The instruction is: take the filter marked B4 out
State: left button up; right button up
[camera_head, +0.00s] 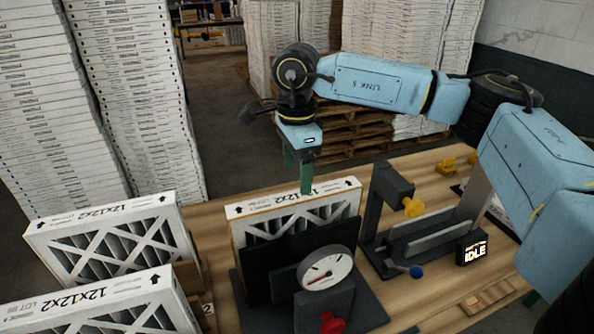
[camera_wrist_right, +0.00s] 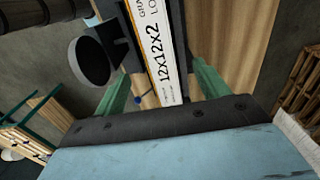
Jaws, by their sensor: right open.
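A white-framed filter (camera_head: 295,209) printed 12x12x2, with a pleated, cross-braced face, stands upright in a black gauge fixture (camera_head: 270,262). Its top edge also shows in the right wrist view (camera_wrist_right: 158,58). I cannot read a B4 mark on any filter. Two more 12x12x2 filters stand at the left, one farther back (camera_head: 105,240) and one in front (camera_head: 100,305). My right gripper (camera_head: 303,172) is open above the fixture's filter, its green fingers pointing down. In the right wrist view the filter's top edge appears between the fingers (camera_wrist_right: 160,88). My left gripper is not in view.
A round dial (camera_head: 327,269) and a red knob (camera_head: 330,323) are on the near side of the fixture. A grey clamp stand with a yellow knob (camera_head: 413,207) and an IDLE display (camera_head: 474,251) stand to the right. Tall white stacks (camera_head: 130,85) rise behind the table.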

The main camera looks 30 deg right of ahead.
notch_tip(320, 180, up, 13)
jog(key=b, duration=0.1)
jog(key=shift+f+b, duration=0.2)
jog(key=shift+b, duration=0.2)
